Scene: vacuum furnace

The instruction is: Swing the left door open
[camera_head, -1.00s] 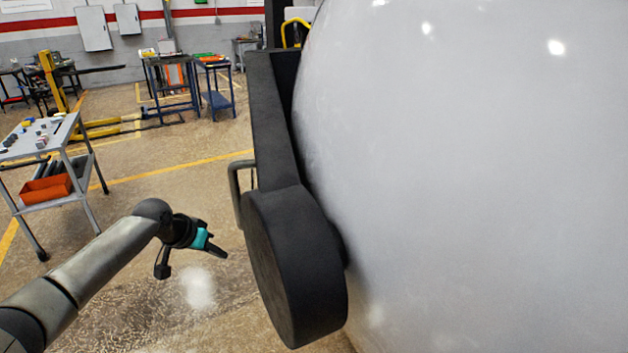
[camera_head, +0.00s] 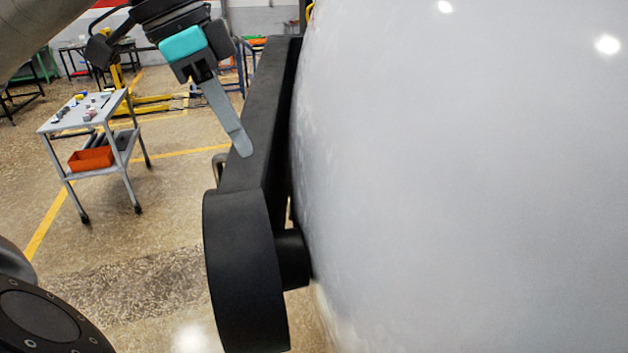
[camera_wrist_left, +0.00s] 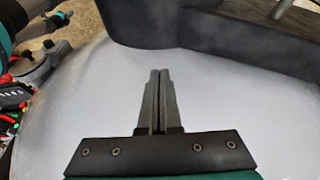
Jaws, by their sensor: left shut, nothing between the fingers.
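The left door is a large white domed shell (camera_head: 460,180) that fills the right half of the head view. A black hinge arm (camera_head: 262,120) with a thick round end (camera_head: 240,270) runs along its left edge. A metal handle (camera_head: 219,168) shows partly behind that arm. My left gripper (camera_head: 243,150) is raised at the upper left, fingers pointing down, in front of the black arm in the picture. It is shut and empty. In the left wrist view the closed fingers (camera_wrist_left: 158,75) lie over the white shell (camera_wrist_left: 95,100), with the black arm (camera_wrist_left: 200,38) beyond. Contact cannot be told. My right gripper is not in view.
A grey cart (camera_head: 70,118) with small items and an orange bin (camera_head: 90,159) stands at the left. Worktables and a yellow lift (camera_head: 118,75) are farther back. The floor between the cart and the black arm is clear.

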